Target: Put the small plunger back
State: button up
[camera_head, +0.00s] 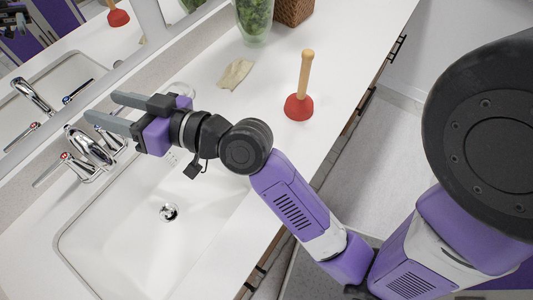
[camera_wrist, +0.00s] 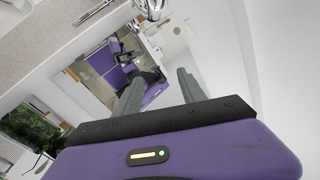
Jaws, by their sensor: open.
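The small plunger (camera_head: 300,95) stands upright on the white counter, red cup down and wooden handle up, to the right of the sink. My gripper (camera_head: 116,108) is open and empty above the back edge of the sink, beside the faucet, pointing left toward the mirror. The plunger is to the right of my gripper and well apart from it. In the wrist view my two grey fingers (camera_wrist: 160,95) are spread with nothing between them, and the plunger is not seen directly there.
The sink (camera_head: 150,230) and chrome faucet (camera_head: 90,148) lie below and beside my gripper. A beige cloth (camera_head: 235,73), a glass vase with greenery (camera_head: 254,20) and a woven basket (camera_head: 294,10) are on the counter's far part. The mirror (camera_head: 60,60) runs along the left. Counter around the plunger is clear.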

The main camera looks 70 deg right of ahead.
jog(key=s+a+f+m+g+h, duration=0.2)
jog(key=s+f, duration=0.7)
jog(key=s+f+n+g, duration=0.1)
jog(key=s+f+n, duration=0.1)
jog(key=s, duration=0.9)
jog(key=s+f+n, duration=0.1)
jog(key=s+n, duration=0.1)
jog(key=s, duration=1)
jog(key=shift+d+f+n+g, duration=0.3)
jog(key=shift+d+f+g, duration=0.1)
jog(key=shift+d, duration=0.05)
